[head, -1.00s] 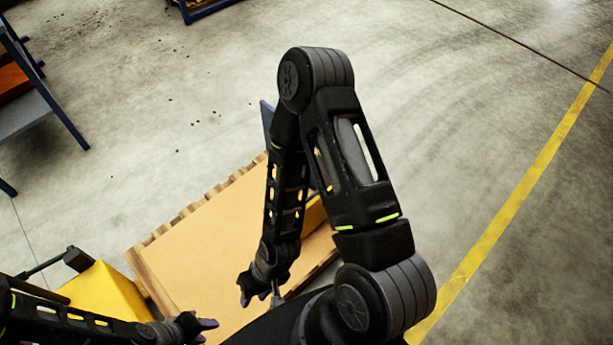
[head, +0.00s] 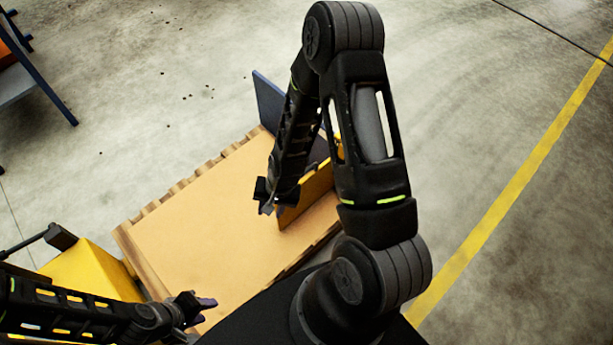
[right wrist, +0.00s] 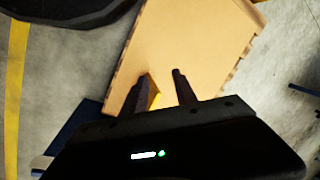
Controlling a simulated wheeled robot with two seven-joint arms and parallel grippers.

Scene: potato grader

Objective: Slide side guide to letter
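The side guide (head: 308,196) is an upright yellow-orange plate standing across the right part of the tan table board (head: 215,225). My right gripper (head: 265,209) is beside the guide's left face, near its front end, low over the board. In the right wrist view its two fingers (right wrist: 158,85) are spread apart, and a yellow edge of the guide (right wrist: 154,94) shows between them, close to the left finger. I cannot tell if they touch. My left gripper (head: 198,308) is open and empty by the board's front left edge. No letter marks can be made out.
A dark blue panel (head: 270,103) stands at the board's far end, partly behind my right arm. A yellow housing (head: 88,272) is at the lower left. The left and middle of the board are clear.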

